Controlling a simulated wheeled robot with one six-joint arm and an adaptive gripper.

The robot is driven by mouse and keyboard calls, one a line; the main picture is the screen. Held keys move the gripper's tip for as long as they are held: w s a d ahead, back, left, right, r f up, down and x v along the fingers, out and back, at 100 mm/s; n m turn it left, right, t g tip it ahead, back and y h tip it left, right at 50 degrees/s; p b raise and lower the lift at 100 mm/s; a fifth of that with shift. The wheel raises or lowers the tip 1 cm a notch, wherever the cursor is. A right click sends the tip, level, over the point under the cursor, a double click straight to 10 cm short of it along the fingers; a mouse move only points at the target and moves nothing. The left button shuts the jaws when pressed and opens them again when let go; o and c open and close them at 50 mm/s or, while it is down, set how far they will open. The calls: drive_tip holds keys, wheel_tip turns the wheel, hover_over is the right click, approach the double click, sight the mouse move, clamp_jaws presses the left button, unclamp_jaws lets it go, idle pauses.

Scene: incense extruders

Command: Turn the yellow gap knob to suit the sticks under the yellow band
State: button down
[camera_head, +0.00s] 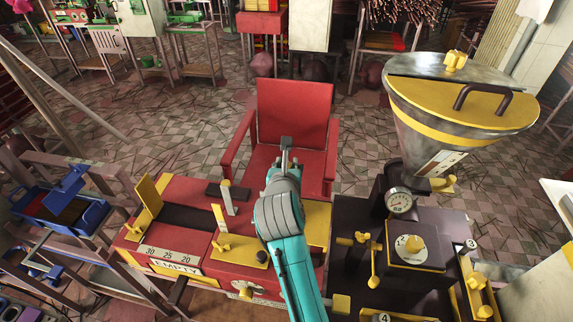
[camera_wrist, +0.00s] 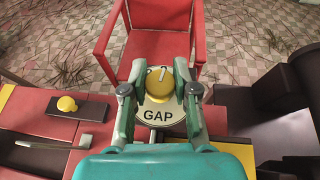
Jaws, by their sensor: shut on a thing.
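The round yellow gap knob (camera_wrist: 160,84) sits over a pale plate marked GAP (camera_wrist: 163,114) in the wrist view. My gripper (camera_wrist: 159,74) has one finger on each side of the knob and is shut on it. In the head view my gripper (camera_head: 286,150) is over the right part of the red machine (camera_head: 190,215), and my arm hides the knob there. The machine carries a pale scale reading 30, 25, 20 (camera_head: 168,254) above a plate marked EMPTY (camera_head: 175,267). I cannot make out any sticks under a yellow band.
A red chair (camera_head: 294,110) stands just behind the machine. A dark unit with a gauge (camera_head: 399,200) and a yellow-banded hopper (camera_head: 450,100) stand to the right. The tiled floor behind is strewn with thin sticks.

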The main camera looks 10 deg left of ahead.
idle(0.3)
drive_tip(key=c, duration=0.9)
unclamp_jaws()
drive_tip(key=shift+o, duration=0.2)
drive_tip(key=v, duration=1.1)
drive_tip(key=shift+s+r, duration=0.2)
drive_tip(key=shift+s, duration=0.15)
drive_tip(key=shift+d, duration=0.1)
